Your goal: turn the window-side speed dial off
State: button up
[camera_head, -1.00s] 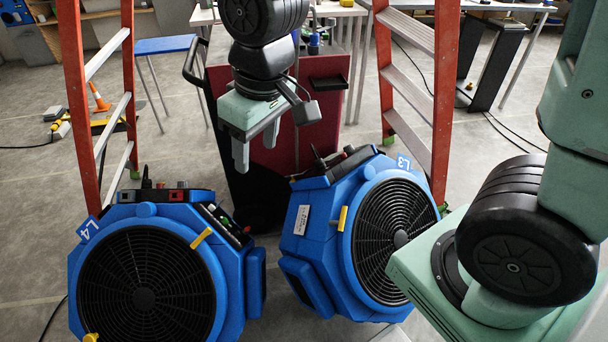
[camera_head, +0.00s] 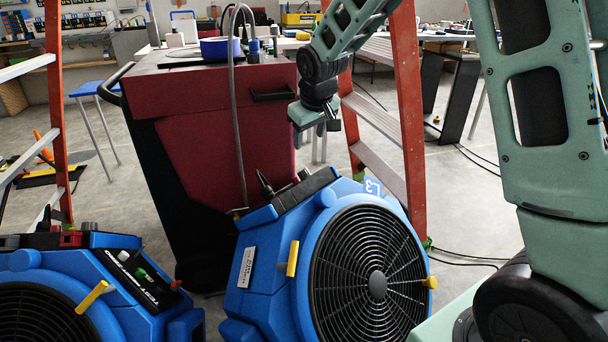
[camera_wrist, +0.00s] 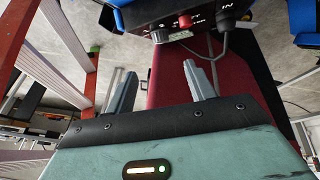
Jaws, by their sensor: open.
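Two blue air movers stand on the floor. The one tagged L3 (camera_head: 262,285) is at centre right, and its top control panel (camera_head: 300,190) is seen too edge-on to read dials. The other (camera_head: 65,262) is at lower left, with green, white and red knobs (camera_head: 140,272) on its sloping panel. My gripper (camera_wrist: 158,76) is open and empty in the wrist view. A blue machine's panel (camera_wrist: 190,22) with a red knob (camera_wrist: 185,21) lies beyond its fingertips, apart from them. In the head view my gripper is above L3's top. I cannot tell which dial is window-side.
A red cart (camera_head: 225,150) with a grey hose stands behind the air movers. Orange stepladders (camera_head: 408,120) (camera_head: 56,110) flank them at right and left. Yellow knobs (camera_head: 292,258) stick out from the blower fronts. Cables lie on the floor at right.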

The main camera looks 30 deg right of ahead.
aim_at(304, 174)
jog(key=b+x, duration=0.4)
jog(key=x, duration=1)
jog(key=shift+w+a+f, duration=0.1)
jog(key=shift+f, duration=0.3)
jog(key=c, duration=1)
